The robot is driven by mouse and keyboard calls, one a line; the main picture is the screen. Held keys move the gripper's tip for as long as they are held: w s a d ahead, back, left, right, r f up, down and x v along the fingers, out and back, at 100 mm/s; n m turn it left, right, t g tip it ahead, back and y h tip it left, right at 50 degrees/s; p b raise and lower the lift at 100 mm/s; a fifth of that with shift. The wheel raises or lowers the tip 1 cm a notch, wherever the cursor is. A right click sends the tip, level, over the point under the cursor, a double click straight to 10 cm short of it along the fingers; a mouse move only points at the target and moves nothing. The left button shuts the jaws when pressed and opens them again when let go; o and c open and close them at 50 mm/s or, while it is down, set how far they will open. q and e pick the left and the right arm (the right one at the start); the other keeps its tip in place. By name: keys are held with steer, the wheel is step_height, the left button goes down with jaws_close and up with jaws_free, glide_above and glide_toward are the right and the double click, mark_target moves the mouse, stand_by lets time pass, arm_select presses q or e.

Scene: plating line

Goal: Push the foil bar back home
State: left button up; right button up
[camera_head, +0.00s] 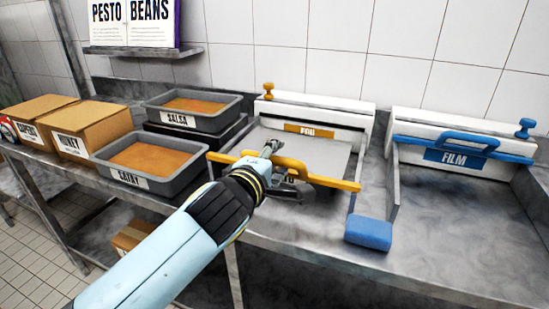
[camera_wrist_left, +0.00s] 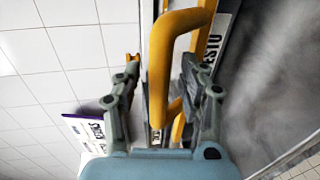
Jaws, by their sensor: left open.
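The yellow foil bar (camera_head: 338,183) lies across the front of the grey foil bed, away from the white foil housing (camera_head: 350,121) with its yellow FOIL label at the back. My left gripper (camera_head: 279,166) is at the middle of the bar, by its raised yellow handle. In the left wrist view the handle (camera_wrist_left: 175,28) lies between the two fingers of my gripper (camera_wrist_left: 160,72), which are open around it. I cannot tell whether either finger touches it. The gripper hides part of the bar's middle in the head view. My right gripper is not in view.
The blue film bar (camera_head: 500,155) sits against its white housing on the right. A blue block (camera_head: 369,233) lies at the counter's front. Grey tubs marked SALSA (camera_head: 178,119) and DAIRY (camera_head: 125,177) and cardboard boxes (camera_head: 92,130) stand left. The bed behind the bar looks clear.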

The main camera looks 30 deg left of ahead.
arm_select(q)
jaws_close()
steer(key=shift+w+f, duration=0.1)
steer(key=shift+f, duration=0.1)
stand_by(0.6)
